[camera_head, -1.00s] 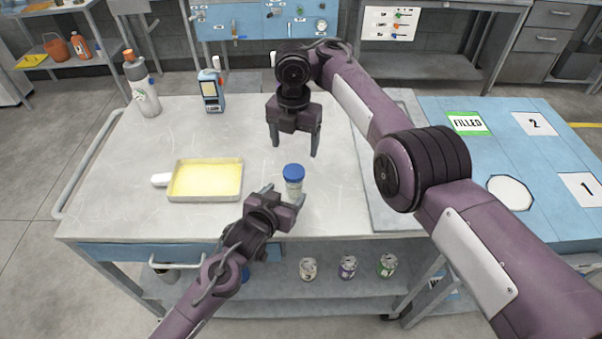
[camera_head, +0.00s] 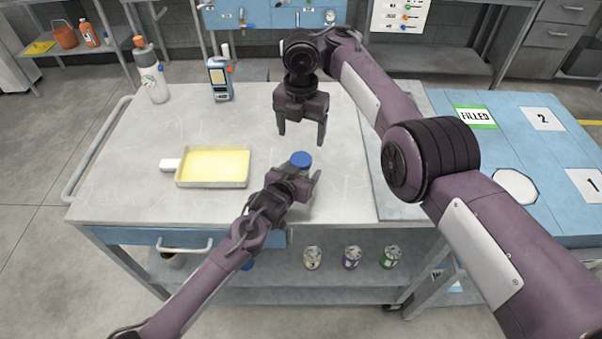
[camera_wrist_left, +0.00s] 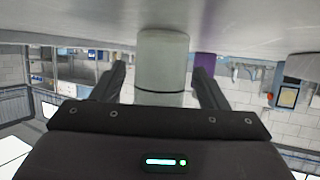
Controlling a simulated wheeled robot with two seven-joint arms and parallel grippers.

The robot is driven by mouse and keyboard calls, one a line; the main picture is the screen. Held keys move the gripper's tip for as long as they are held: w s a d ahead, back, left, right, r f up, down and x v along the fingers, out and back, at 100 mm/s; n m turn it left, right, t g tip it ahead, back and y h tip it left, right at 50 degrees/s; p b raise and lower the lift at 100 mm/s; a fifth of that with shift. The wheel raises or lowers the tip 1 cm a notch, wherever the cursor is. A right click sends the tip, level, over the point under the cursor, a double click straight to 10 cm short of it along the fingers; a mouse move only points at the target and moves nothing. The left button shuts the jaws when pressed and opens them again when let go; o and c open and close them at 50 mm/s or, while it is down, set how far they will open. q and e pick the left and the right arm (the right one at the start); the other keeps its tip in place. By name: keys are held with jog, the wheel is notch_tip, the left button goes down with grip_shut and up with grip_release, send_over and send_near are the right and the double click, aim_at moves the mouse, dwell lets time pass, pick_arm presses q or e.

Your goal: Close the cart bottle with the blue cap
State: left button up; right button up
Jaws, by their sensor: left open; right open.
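The bottle with the blue cap (camera_head: 301,159) stands upright on the cart top. The cap sits on top of it; how tightly, I cannot tell. The bottle's pale body (camera_wrist_left: 162,65) shows between my left fingers in the left wrist view, with a dark line around it. My left gripper (camera_head: 297,176) is open, low at the bottle's near side, its fingers on either side of the body with gaps. It hides most of the body in the head view. My right gripper (camera_head: 302,136) is open and empty, pointing down, just behind and above the cap in the picture.
A yellow-filled tray (camera_head: 213,168) lies left on the cart (camera_head: 120,190). A white bottle with an orange cap (camera_head: 152,75) and a blue device (camera_head: 220,80) stand at the back left. Several cans (camera_head: 351,257) stand on the lower shelf. A blue table (camera_head: 550,160) is at the right.

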aim_at(301, 158)
pick_arm(q)
jog(key=shift+w+d+f, duration=0.1)
jog(key=shift+w, duration=0.05)
jog(key=c, duration=1.5)
grip_shut()
pick_arm(e)
jog(key=shift+a+m, duration=0.15)
jog(key=shift+m, duration=2.05)
notch_tip(301, 158, down, 8)
jog(key=shift+f, duration=0.1)
